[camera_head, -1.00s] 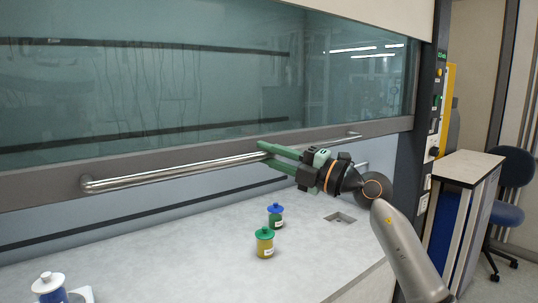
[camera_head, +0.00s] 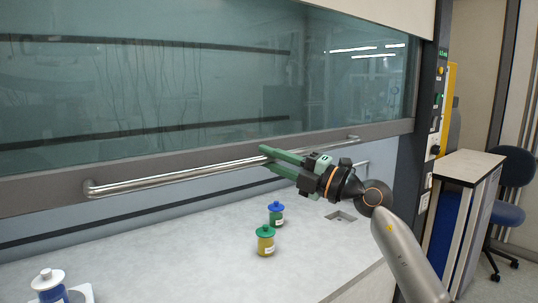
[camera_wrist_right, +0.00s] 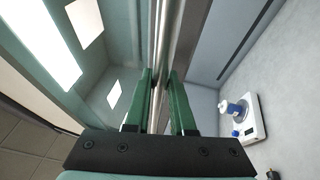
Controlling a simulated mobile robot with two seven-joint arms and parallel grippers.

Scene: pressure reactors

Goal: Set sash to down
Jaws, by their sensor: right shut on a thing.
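The sash is a large glass pane (camera_head: 190,90) with a grey lower frame (camera_head: 50,185) and a long metal bar handle (camera_head: 180,174) along it. The sash stands part-way up, with an opening below its frame above the worktop. My right gripper (camera_head: 270,155) is shut on the handle, right of the bar's middle. In the right wrist view the green fingers (camera_wrist_right: 165,95) lie on either side of the metal bar (camera_wrist_right: 170,40). My left gripper is in neither view.
On the pale worktop (camera_head: 190,255) stand a yellow jar with a green lid (camera_head: 265,241) and a jar with a blue lid (camera_head: 276,212). A white-and-blue bottle (camera_head: 48,286) stands at the front left. A control panel (camera_head: 438,110) is at the right.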

